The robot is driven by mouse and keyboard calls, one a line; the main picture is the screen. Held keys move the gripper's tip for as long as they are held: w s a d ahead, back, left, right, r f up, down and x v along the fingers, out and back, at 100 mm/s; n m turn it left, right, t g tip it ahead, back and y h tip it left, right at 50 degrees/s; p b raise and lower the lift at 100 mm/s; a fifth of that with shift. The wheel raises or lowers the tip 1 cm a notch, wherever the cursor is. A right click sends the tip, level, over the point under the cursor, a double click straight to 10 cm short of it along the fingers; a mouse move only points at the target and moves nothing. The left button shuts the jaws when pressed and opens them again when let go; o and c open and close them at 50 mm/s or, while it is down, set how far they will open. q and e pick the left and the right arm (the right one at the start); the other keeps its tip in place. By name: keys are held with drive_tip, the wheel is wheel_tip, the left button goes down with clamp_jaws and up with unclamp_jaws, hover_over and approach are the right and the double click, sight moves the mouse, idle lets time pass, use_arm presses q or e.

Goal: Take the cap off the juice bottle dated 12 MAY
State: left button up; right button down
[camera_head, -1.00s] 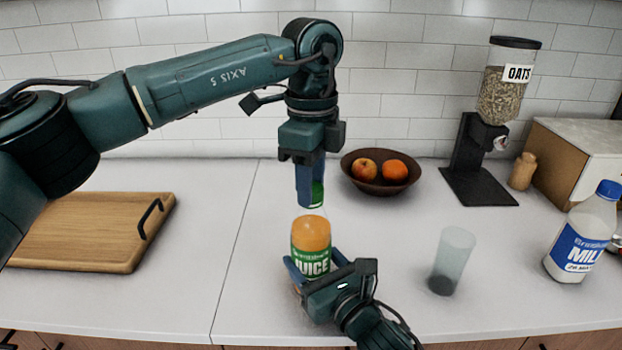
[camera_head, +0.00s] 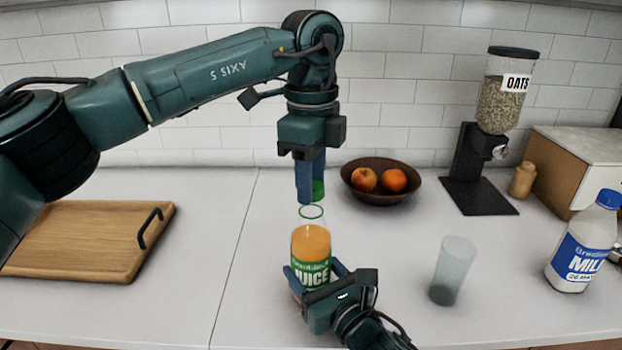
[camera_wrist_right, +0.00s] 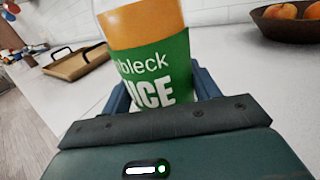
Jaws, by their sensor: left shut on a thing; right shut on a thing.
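The juice bottle (camera_head: 311,246) stands upright on the counter, with orange juice and a green label; it also shows in the right wrist view (camera_wrist_right: 150,60). No date is readable on it. Its open mouth shows a green ring at the neck. My right gripper (camera_head: 318,284) is shut around the bottle's lower body. My left gripper (camera_head: 310,190) points down above the bottle, shut on the green cap (camera_head: 318,190). The cap is clear of the bottle mouth, with a small gap between; the fingers hide part of it.
A frosted cup (camera_head: 453,272) and a blue-capped milk bottle (camera_head: 584,245) stand to the right. A fruit bowl (camera_head: 381,194) and an oats dispenser (camera_head: 466,165) are behind. A cutting board (camera_head: 85,238) lies left. Counter between board and bottle is clear.

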use_arm(q)
drive_tip(key=shift+r, duration=2)
use_arm(e)
drive_tip(key=shift+c, duration=1.5)
unclamp_jaws()
drive_tip(key=shift+s, duration=0.1)
